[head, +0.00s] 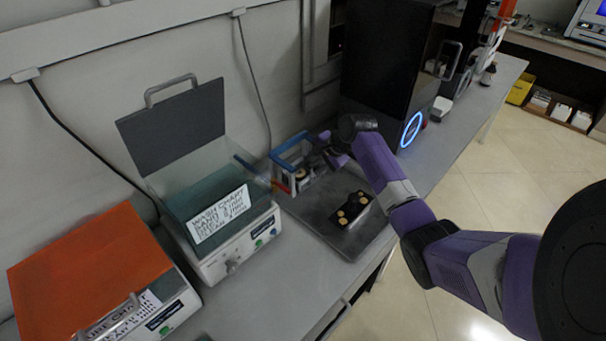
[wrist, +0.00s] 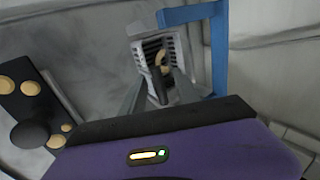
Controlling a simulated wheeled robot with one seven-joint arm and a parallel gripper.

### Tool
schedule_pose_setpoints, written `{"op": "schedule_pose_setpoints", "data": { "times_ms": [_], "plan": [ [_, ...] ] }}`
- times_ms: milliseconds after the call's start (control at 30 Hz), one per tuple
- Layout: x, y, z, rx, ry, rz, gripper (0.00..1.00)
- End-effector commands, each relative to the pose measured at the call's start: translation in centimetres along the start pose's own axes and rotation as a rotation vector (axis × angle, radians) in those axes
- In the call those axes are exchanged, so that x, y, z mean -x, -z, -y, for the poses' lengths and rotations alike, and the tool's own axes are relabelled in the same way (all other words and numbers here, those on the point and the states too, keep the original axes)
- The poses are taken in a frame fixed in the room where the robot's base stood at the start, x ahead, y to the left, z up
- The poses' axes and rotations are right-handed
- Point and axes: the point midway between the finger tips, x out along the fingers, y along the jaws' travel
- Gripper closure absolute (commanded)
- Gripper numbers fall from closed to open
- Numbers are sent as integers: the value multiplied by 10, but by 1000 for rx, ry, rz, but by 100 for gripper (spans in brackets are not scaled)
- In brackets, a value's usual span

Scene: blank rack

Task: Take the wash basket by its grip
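The likely wash basket is a small grey slotted piece with a tan disc in it; it shows in the wrist view (wrist: 150,52), beyond my fingers. In the head view a small light piece (head: 302,177), probably the same basket, sits by a blue-rimmed clear container (head: 291,150). My gripper (head: 330,150) is above and beside the container's right side. In the wrist view my gripper (wrist: 160,92) has its grey fingers apart, with a narrow dark upright part, perhaps the grip, between them. Contact cannot be made out.
A black rack with several gold discs (head: 351,211) lies on a grey tray (head: 325,232) nearby. To the left stand an open-lidded wash unit (head: 235,245) and an orange-topped box (head: 88,262). A tall black machine (head: 385,60) stands behind my arm.

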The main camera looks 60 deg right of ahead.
Motion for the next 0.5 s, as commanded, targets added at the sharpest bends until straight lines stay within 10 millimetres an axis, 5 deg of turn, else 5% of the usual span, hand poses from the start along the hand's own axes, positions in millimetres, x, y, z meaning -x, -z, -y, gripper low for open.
{"op": "schedule_pose_setpoints", "data": {
  "times_ms": [300,500],
  "plan": [
    [-4,0,0,0,0,0,64],
    [-4,0,0,1,0,0,100]
  ]
}}
